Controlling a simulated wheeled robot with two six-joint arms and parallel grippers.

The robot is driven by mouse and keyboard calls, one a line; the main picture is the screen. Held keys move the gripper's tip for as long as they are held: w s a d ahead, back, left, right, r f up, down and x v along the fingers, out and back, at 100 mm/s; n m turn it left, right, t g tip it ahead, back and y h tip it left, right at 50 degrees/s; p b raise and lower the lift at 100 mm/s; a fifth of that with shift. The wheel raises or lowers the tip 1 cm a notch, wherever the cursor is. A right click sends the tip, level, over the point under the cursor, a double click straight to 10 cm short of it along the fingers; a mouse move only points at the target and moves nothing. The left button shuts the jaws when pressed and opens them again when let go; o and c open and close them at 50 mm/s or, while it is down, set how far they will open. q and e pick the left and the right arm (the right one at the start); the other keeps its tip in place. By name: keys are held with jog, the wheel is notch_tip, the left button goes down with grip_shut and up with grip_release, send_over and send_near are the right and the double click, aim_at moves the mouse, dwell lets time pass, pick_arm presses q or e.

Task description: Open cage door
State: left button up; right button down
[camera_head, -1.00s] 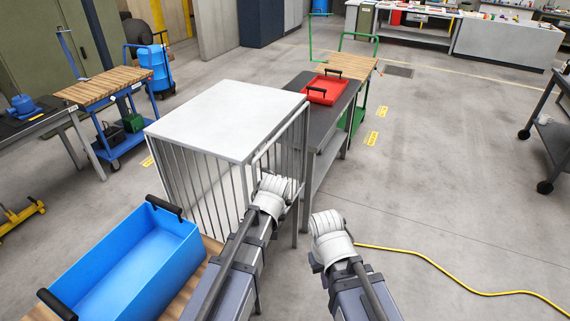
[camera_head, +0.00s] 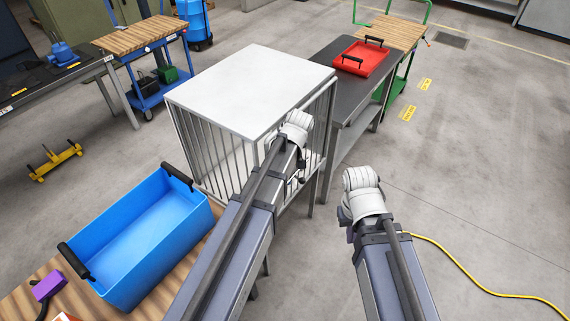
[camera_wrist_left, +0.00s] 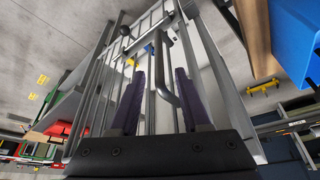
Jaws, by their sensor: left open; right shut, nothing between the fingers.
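The cage (camera_head: 250,90) has a white top and grey bars and stands in the middle of the head view. Its barred door side (camera_head: 322,125) faces right, partly hidden by my left arm. In the left wrist view, a bent grey handle bar (camera_wrist_left: 160,80) stands out from the cage bars (camera_wrist_left: 100,85). My left gripper (camera_wrist_left: 159,73) is open, its two dark purple fingers on either side of that handle; I cannot tell whether they touch it. My right gripper (camera_head: 349,234) is shut and empty to the right of the cage, mostly hidden by its wrist.
A blue bin (camera_head: 145,235) sits on a wooden bench left of my left arm. A dark table (camera_head: 340,85) with a red tray (camera_head: 361,58) stands close behind the cage. A yellow cable (camera_head: 470,275) lies on the floor at right. The floor right of the cage is otherwise clear.

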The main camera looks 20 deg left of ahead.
pick_arm(q)
jog(key=b+x, duration=0.6)
jog(key=x, duration=0.1)
jog(key=shift+f+b, duration=0.3)
jog(key=shift+c, duration=0.4)
grip_shut()
dwell(0.8)
